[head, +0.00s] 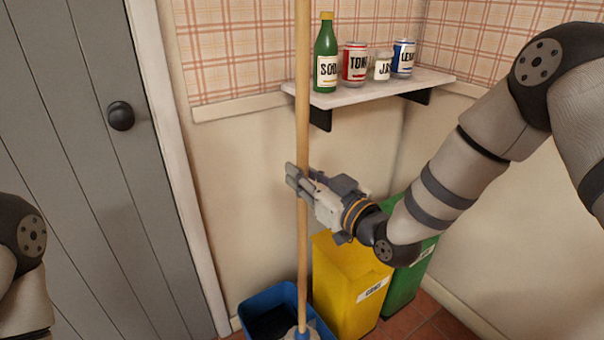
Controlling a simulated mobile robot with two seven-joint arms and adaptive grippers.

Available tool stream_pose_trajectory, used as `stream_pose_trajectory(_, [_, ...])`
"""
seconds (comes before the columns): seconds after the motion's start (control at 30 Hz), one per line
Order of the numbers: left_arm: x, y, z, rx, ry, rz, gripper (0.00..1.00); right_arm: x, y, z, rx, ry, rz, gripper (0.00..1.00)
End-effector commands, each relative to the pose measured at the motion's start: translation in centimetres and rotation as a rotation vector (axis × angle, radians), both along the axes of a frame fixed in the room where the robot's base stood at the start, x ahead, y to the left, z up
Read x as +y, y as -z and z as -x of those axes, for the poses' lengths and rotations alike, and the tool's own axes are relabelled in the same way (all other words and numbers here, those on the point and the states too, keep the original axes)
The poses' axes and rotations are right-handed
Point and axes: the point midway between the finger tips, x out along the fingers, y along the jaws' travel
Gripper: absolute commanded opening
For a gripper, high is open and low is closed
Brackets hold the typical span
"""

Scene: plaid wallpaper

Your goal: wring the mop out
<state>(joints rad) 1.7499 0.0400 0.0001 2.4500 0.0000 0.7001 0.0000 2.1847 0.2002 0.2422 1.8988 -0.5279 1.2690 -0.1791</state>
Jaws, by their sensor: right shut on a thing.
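The mop's wooden handle (302,120) stands nearly upright and runs out of the top of the view. My right gripper (296,179) is shut on the handle about midway down its visible length. The mop's blue socket (303,333) shows at the bottom edge, in front of or over a blue bucket (252,301). The mop head is almost wholly cut off by the bottom edge, so I cannot tell whether it is inside the bucket. The bucket's inside looks dark. My left gripper is out of view; only part of my left arm shows at the left edge.
A yellow bin (345,290) and a green bin (402,286) stand right of the bucket. A wall shelf (372,93) behind the handle holds a green bottle (326,56), cans and a small jar (382,67). A grey door (80,160) fills the left.

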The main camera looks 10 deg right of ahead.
Motion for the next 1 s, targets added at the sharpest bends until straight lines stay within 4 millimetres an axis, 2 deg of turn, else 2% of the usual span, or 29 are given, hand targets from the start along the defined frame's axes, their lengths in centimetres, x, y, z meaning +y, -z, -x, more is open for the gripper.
stream_pose_trajectory(0.2, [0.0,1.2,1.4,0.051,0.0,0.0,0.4,0.0,3.8,-0.1,0.01,0.0,0.0,0.0])
stream_pose_trajectory(0.7, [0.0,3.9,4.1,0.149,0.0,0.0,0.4,0.1,11.0,0.0,0.008,-0.001,0.0,0.0])
stream_pose_trajectory(0.83, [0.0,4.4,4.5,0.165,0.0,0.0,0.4,0.1,12.1,0.0,0.004,-0.001,0.0,0.0])
stream_pose_trajectory(1.0, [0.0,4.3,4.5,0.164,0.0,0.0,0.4,0.1,12.0,-0.1,-0.003,-0.001,0.0,0.0])
